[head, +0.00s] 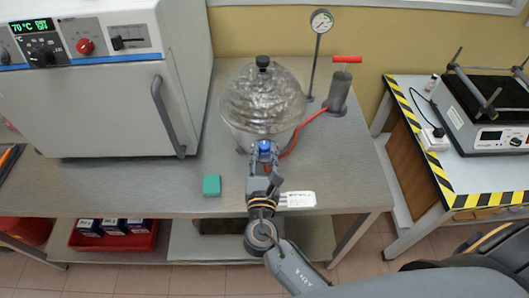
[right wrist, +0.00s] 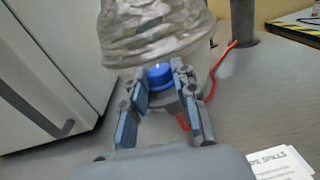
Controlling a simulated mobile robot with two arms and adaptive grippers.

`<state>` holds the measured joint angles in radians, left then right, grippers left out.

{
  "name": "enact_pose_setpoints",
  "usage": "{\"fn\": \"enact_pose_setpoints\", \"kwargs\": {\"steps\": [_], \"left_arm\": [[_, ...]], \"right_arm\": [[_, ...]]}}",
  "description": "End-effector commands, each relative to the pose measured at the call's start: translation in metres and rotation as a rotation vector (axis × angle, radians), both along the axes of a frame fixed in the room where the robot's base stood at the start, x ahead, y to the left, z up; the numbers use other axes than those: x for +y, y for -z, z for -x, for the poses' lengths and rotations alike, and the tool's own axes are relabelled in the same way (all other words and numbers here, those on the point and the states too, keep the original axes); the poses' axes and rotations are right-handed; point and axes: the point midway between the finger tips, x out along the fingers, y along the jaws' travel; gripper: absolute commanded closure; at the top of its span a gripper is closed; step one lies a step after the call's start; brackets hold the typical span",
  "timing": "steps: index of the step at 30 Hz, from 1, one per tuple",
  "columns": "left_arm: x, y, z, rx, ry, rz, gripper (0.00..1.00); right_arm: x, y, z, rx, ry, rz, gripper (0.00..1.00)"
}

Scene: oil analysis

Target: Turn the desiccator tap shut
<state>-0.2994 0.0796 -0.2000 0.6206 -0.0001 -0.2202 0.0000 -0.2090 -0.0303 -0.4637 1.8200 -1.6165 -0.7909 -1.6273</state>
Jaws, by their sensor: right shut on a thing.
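The desiccator (head: 262,97) is a glass dome with a black knob on top, standing on the bench at the middle of the head view. Its blue tap (head: 264,146) faces me on the front of the vessel. The tap also shows in the right wrist view (right wrist: 159,76), with a small white mark on its top. My right gripper (head: 264,158) is at the tap. In the right wrist view its two fingers (right wrist: 163,88) stand either side of the tap, shut on it. My left gripper is not in view.
A red hose (head: 297,137) runs from near the tap to a hand pump (head: 339,94). A gauge on a stand (head: 321,22) rises behind. An oven (head: 95,85) stands left. A green block (head: 211,186) and a white card (head: 300,199) lie near the front edge.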

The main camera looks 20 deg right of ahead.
Motion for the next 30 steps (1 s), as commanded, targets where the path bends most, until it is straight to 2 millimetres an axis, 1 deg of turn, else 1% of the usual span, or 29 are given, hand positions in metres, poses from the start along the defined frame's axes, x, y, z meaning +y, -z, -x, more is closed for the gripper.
{"fn": "enact_pose_setpoints", "kwargs": {"steps": [1,2,3,12,14,16,20,27,30], "left_arm": [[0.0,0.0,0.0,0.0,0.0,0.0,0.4],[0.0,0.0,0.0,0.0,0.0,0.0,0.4],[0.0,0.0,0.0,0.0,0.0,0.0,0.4],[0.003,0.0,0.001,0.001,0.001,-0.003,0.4],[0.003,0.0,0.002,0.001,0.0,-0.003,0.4],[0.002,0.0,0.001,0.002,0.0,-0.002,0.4],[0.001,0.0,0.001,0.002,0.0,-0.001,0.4],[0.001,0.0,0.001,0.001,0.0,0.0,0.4],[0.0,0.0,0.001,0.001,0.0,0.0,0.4]], "right_arm": [[0.0,-0.001,-0.001,-0.003,-0.001,-0.001,1.0],[0.0,-0.001,-0.001,-0.003,-0.001,-0.001,0.68],[0.0,-0.001,-0.001,-0.003,-0.001,-0.001,0.62],[0.0,0.0,0.001,-0.001,-0.001,0.0,0.62],[0.001,0.0,0.003,0.0,-0.001,0.0,0.62],[0.003,0.001,0.01,0.001,-0.002,0.001,0.62],[0.011,0.001,0.032,0.003,-0.001,0.0,0.62],[0.029,0.001,0.08,0.004,-0.002,-0.001,0.62],[0.034,0.001,0.095,0.003,-0.002,-0.001,0.62]]}}
